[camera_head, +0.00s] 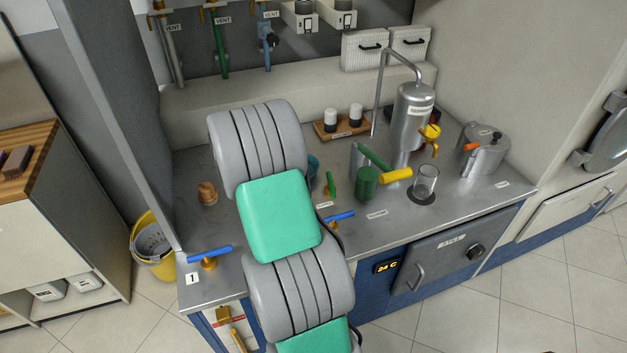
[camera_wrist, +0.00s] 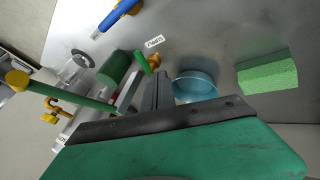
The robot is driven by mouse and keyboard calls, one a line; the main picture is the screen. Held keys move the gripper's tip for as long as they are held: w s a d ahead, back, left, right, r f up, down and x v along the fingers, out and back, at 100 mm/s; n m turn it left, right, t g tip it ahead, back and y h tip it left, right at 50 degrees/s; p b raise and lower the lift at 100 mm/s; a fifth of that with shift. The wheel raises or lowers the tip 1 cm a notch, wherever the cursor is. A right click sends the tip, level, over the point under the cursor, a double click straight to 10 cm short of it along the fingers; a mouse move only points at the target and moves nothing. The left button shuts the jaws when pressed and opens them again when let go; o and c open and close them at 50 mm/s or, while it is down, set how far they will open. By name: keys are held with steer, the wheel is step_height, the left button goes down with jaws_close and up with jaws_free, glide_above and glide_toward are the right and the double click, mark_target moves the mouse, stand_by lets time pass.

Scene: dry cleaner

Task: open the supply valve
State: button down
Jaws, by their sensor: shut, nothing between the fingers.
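A small green-handled valve (camera_head: 331,183) stands on the steel counter, and it also shows in the wrist view (camera_wrist: 142,62) beside a small label I cannot read surely. A blue-handled valve (camera_head: 338,217) is at the counter's front edge; its blue handle shows at the top of the wrist view (camera_wrist: 117,14). Another blue lever (camera_head: 210,254) on a brass body is at the front left, by a "1" label.
A teal cup (camera_wrist: 195,85) stands close to my fingers, with a green block (camera_wrist: 268,72) beyond. A dark green cylinder (camera_head: 367,184) with a yellow-ended lever, a glass (camera_head: 426,180) and a steel still (camera_head: 412,115) stand to the right. Vent valves (camera_head: 220,45) line the back wall.

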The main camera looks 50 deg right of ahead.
mark_target(331, 187)
steer(key=p+x, duration=0.2)
steer(key=x, duration=0.6)
steer(key=shift+s+d+f, duration=0.1)
steer(key=shift+f, duration=0.2)
steer(key=s+d, duration=0.1)
steer(key=s+d+f+p, duration=0.1)
steer(key=shift+s+d+p, duration=0.15)
steer(key=shift+d+p, duration=0.15)
steer(key=shift+d, duration=0.05)
steer(key=shift+s+d+f, duration=0.1)
steer(key=shift+d+f, duration=0.05)
steer(key=shift+f, duration=0.05)
